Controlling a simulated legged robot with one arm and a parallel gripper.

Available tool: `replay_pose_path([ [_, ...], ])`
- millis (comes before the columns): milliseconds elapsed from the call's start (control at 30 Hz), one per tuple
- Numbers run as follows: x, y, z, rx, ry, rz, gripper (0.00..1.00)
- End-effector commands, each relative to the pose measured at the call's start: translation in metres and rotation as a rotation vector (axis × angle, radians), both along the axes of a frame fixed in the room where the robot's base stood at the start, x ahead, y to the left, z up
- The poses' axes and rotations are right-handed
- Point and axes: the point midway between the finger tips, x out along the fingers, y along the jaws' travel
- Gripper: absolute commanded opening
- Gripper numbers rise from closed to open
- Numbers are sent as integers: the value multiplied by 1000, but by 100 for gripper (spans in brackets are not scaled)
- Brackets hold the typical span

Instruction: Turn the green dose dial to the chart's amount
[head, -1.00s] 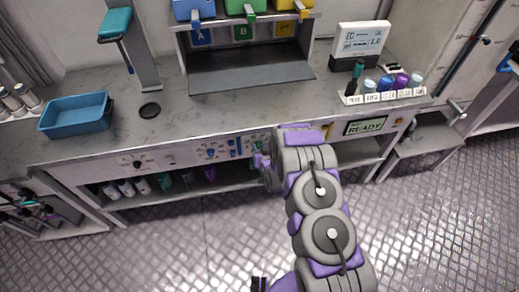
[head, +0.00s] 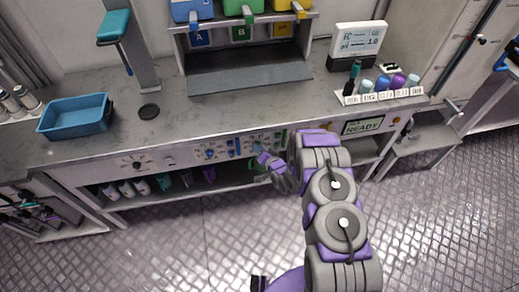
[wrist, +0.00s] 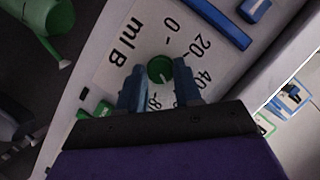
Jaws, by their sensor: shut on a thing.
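The green dose dial (wrist: 159,69) shows in the wrist view on a white panel marked "ml B". Its scale carries 0, 20, 40 and 80 around it; the dial's exact setting is too small to read. My gripper (wrist: 160,88) has its two blue-grey fingers on either side of the dial, shut on it. In the head view my gripper (head: 263,156) reaches the counter's front panel, and the arm partly hides that area. A white screen (head: 361,40) with small text stands at the back right of the counter; its text is hard to read.
Blue controls (wrist: 215,22) sit beside the dial. A green READY display (head: 364,126) is to the right on the counter front. A blue tray (head: 75,117) and a rack of capped bottles (head: 385,94) stand on the counter. The floor in front is open.

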Motion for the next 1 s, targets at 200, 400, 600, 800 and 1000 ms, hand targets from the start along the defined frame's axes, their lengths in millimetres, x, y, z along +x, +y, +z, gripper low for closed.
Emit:
replay_pose_path([
  [200,-1,-1,-2,6,8,-2,4],
  [400,0,-1,-2,5,6,-3,4],
  [600,0,-1,-1,6,3,-3,51],
  [800,-1,-1,1,6,0,-1,59],
  [1000,-4,-3,2,6,1,-2,59],
])
